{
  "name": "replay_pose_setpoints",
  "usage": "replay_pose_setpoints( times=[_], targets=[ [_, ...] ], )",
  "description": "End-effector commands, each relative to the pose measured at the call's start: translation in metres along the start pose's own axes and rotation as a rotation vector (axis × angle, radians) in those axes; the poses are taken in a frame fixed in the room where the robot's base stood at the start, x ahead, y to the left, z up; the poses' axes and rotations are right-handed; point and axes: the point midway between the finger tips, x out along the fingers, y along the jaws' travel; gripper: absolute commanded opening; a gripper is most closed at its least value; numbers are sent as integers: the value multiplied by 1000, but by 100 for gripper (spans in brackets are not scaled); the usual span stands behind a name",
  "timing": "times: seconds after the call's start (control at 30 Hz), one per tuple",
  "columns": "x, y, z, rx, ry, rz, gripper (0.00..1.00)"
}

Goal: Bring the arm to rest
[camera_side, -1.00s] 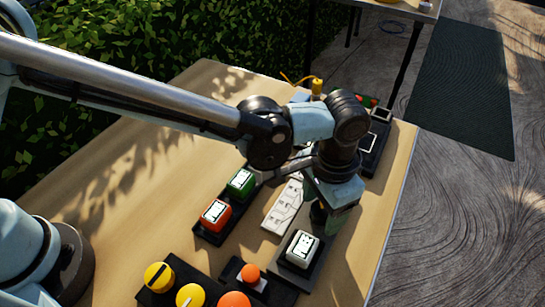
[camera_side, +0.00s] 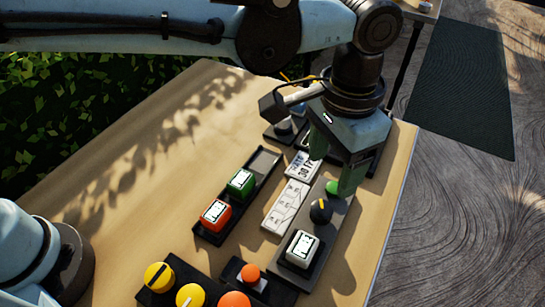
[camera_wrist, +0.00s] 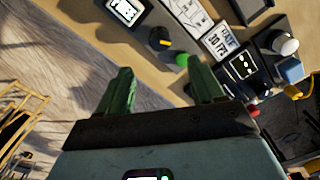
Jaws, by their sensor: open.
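My gripper (camera_side: 332,168) has two green fingers set apart with nothing between them. It hangs over the right part of the wooden table (camera_side: 130,165), above the grey panel (camera_side: 340,215) with a black knob (camera_side: 321,210) and a white button (camera_side: 302,248). Whether a fingertip touches the panel I cannot tell. In the wrist view the two fingers (camera_wrist: 165,95) are spread, with the table edge and the black knob (camera_wrist: 160,39) beyond them. A green round cap (camera_wrist: 182,60) shows near the fingers.
A black panel holds a green button (camera_side: 240,183) and a red button (camera_side: 215,215). A white labelled plate (camera_side: 286,205) lies beside it. Yellow and orange knobs (camera_side: 159,277) stand at the front. The table's left side is clear. A hedge (camera_side: 60,130) borders it.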

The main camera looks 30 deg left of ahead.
Motion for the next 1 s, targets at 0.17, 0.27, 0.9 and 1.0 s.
replay_pose_setpoints(
  times=[0.17, 0.27, 0.9, 1.0],
  targets=[
    [-7, 0, 0, 0, 0, 0, 67],
    [-8, 0, 0, 0, 0, 0, 67],
    [-39, -125, 50, -200, 193, 9, 67],
    [-43, -156, 73, -260, 255, -1, 67]
  ],
)
